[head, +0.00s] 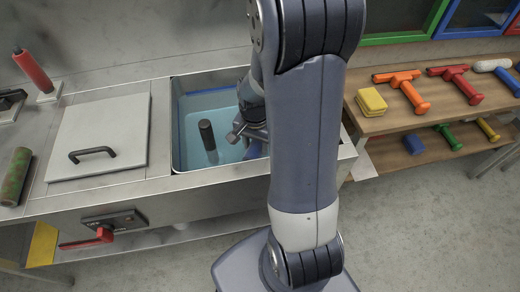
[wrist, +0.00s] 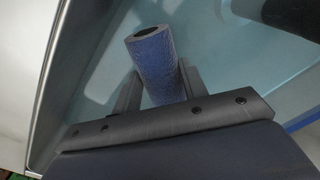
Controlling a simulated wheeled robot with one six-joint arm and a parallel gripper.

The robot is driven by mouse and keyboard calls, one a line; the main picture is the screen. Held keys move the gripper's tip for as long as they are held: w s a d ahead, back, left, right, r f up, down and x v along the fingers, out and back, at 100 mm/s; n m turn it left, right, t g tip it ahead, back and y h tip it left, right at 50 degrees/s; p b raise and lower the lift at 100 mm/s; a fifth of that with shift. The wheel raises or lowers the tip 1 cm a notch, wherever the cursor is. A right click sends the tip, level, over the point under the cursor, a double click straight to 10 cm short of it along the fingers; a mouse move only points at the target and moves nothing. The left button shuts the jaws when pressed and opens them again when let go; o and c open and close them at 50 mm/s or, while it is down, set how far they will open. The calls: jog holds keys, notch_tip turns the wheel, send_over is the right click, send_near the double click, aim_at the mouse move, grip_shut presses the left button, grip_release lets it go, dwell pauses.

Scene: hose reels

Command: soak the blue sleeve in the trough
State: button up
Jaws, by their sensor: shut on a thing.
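The blue sleeve (wrist: 155,62) is a rough blue tube with a dark open end. In the wrist view it stands between the fingers of my gripper (wrist: 160,82), which is shut on it. The trough (head: 176,130) is an open steel basin with pale blue water (head: 200,104), left of my arm in the head view. My gripper (head: 242,132) is over or inside the trough's right part, largely hidden by my arm. Water lies behind the sleeve in the wrist view; I cannot tell whether the sleeve is under the surface.
A lid with a black handle (head: 93,153) lies left of the trough. A red lever (head: 88,240) is on the front. A shelf at right holds a yellow sponge (head: 371,101) and coloured tools.

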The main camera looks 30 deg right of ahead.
notch_tip(320, 180, up, 13)
jog(key=p, duration=0.9)
jog(key=shift+p, duration=0.4)
jog(key=shift+f, duration=0.1)
dwell(0.7)
